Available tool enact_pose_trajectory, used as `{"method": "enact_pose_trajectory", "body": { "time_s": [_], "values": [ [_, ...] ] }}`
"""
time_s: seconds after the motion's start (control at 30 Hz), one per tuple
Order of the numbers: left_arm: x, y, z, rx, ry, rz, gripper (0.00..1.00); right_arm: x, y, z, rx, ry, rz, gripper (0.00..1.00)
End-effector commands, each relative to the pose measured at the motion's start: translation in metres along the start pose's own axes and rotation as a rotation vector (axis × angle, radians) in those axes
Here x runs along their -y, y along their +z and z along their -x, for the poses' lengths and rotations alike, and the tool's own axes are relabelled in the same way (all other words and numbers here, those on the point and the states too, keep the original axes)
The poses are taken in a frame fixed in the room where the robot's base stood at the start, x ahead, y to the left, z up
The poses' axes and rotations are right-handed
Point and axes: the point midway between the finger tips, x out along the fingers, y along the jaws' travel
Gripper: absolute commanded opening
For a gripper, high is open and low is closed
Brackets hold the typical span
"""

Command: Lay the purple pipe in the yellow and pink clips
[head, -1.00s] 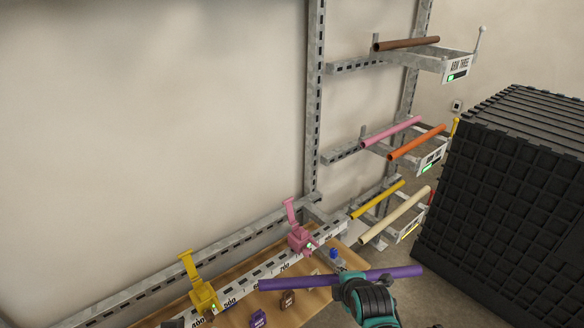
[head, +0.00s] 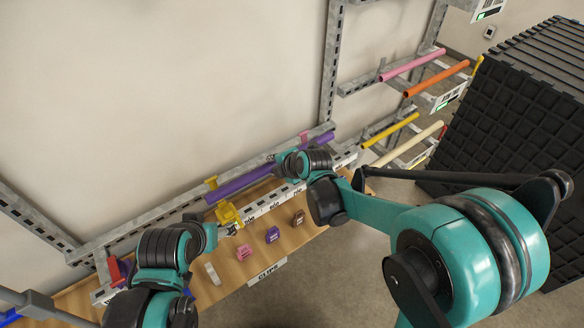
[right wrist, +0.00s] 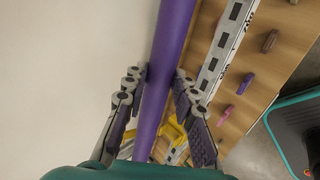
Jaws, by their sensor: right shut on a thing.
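The purple pipe (head: 240,182) runs along the rail by the wall. My right gripper (head: 277,163) is shut on its middle; in the right wrist view the pipe (right wrist: 170,55) passes between both fingers (right wrist: 162,75). The yellow clip (head: 229,214) is by the pipe's left end, its lever showing on the far side of the pipe. The pink clip (head: 304,136) shows only in part behind the pipe near its right end. I cannot tell whether the pipe sits in either clip. My left gripper (head: 226,231) is close to the yellow clip; its fingers are unclear.
Below the rail, a wooden board (head: 240,262) carries small pink, purple and brown blocks. A red clip (head: 116,270) is at the left. Racks with pink, orange (head: 436,78), yellow and cream pipes stand at right, beside a black crate (head: 525,110).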

Motion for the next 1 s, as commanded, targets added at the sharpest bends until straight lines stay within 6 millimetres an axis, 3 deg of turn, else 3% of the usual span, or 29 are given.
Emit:
{"method": "enact_pose_trajectory", "body": {
  "time_s": [1.0],
  "values": [
    [0.000,0.031,-0.043,0.000,0.000,0.000,0.61,0.046,0.000,-0.046,0.001,0.001,0.000,0.00]
  ]
}}
